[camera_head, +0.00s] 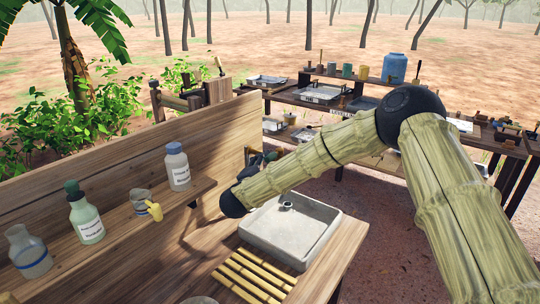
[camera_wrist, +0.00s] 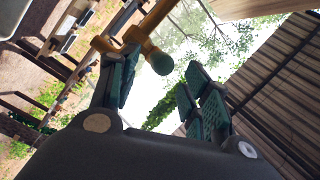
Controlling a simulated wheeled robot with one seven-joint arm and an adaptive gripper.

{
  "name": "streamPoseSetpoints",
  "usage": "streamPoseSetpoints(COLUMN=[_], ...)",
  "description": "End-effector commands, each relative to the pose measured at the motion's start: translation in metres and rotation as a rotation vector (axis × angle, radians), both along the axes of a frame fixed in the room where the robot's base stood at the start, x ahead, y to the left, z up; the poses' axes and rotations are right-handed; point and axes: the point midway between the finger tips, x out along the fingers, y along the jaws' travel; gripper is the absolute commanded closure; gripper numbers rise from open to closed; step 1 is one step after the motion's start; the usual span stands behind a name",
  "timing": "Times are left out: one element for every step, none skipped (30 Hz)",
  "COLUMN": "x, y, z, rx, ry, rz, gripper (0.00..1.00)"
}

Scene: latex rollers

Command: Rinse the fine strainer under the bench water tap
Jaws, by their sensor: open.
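My gripper (camera_head: 262,160) is above the back left of a grey bench sink (camera_head: 318,258), partly hidden by my arm in the head view. In the wrist view my gripper (camera_wrist: 158,88) is open, its two teal-padded fingers apart with nothing held between them. The brass tap (camera_wrist: 138,42), with a round green knob, shows just beyond the left finger; I cannot tell whether they touch. In the head view the tap is mostly hidden behind my gripper. A small grey round piece (camera_head: 287,206) is in the basin; I cannot tell what it is.
A yellow slatted rack (camera_head: 252,275) lies before the sink. A wooden back panel (camera_head: 100,180) stands behind.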

Motion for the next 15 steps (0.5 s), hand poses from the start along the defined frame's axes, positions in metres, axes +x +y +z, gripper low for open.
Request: streamPoseSetpoints(x=[0.008, 0.012, 0.018, 0.022, 0.025, 0.03, 0.033, 0.036, 0.039, 0.041, 0.043, 0.045, 0.046, 0.047, 0.047], y=[-0.003, -0.005, -0.007, -0.008, -0.01, -0.011, -0.012, -0.013, -0.014, -0.014, -0.014, -0.014, -0.015, -0.015, -0.016], z=[0.003, 0.003, 0.003, 0.002, 0.002, 0.002, 0.002, 0.002, 0.002, 0.001, 0.001, 0.0, 0.0, -0.001, -0.001], rx=[0.001, 0.001, 0.001, 0.0, 0.0, 0.0, 0.0, 0.0, 0.0, 0.0, 0.001, 0.0, 0.0, 0.0, 0.0], ry=[0.0, 0.0, 0.0, 0.0, 0.001, 0.0, 0.0, 0.0, 0.0, 0.0, 0.001, 0.002, 0.002, 0.002, 0.002], rz=[-0.002, -0.001, -0.001, -0.001, 0.0, 0.0, 0.001, 0.001, 0.0, 0.001, 0.003, 0.003, 0.004, 0.004, 0.003], gripper=[0.52, 0.52, 0.52, 0.52, 0.52, 0.52, 0.52, 0.52, 0.52, 0.52, 0.52, 0.52, 0.52, 0.52, 0.52])
